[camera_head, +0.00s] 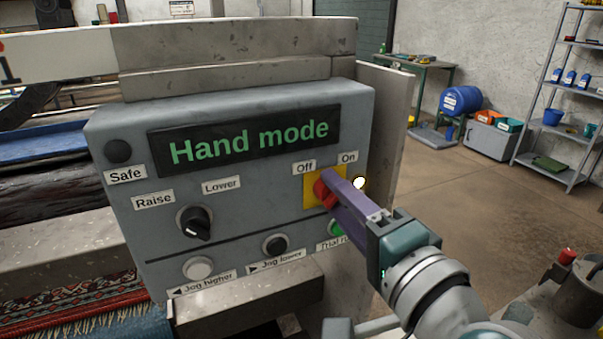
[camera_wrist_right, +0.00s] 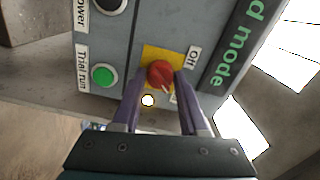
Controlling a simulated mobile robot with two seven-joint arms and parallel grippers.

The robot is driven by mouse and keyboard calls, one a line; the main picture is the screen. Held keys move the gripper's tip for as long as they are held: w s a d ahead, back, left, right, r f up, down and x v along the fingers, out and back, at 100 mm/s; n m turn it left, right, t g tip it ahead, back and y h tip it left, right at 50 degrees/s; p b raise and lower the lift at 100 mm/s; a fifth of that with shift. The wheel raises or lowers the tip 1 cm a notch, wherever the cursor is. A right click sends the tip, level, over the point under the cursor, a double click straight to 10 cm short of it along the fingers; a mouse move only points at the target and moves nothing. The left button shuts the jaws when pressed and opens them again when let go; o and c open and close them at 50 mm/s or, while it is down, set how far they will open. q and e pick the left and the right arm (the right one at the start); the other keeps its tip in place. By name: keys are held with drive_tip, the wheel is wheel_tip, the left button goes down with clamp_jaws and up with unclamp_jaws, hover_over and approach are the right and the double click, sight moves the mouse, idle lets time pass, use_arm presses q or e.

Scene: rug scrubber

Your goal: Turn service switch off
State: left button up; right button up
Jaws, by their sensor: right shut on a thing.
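The service switch is a red knob (camera_head: 322,192) on a yellow plate (camera_head: 310,197) at the right of the grey control panel (camera_head: 240,215). Labels "Off" (camera_head: 304,167) and "On" (camera_head: 347,157) sit above it. My right gripper (camera_head: 330,186) is shut on the knob, with a purple finger on either side; the wrist view shows the knob (camera_wrist_right: 160,73) between the fingertips. A pale pointer mark on the knob (camera_wrist_right: 167,88) leans toward the On side, where a finger covers most of that label. A small lamp (camera_head: 359,183) glows beside the switch. My left gripper is not in view.
The panel display (camera_head: 245,140) reads "Hand mode". A green trial run button (camera_head: 335,228) sits just below the switch, partly behind my gripper. A black raise/lower knob (camera_head: 195,222) and jog buttons are to the left. Open floor lies to the right.

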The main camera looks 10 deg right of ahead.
clamp_jaws()
drive_tip(key=shift+n, duration=0.4)
drive_tip(key=shift+n+p, duration=0.85)
drive_tip(key=shift+n, duration=6.65)
drive_tip(key=o, duration=0.7)
unclamp_jaws()
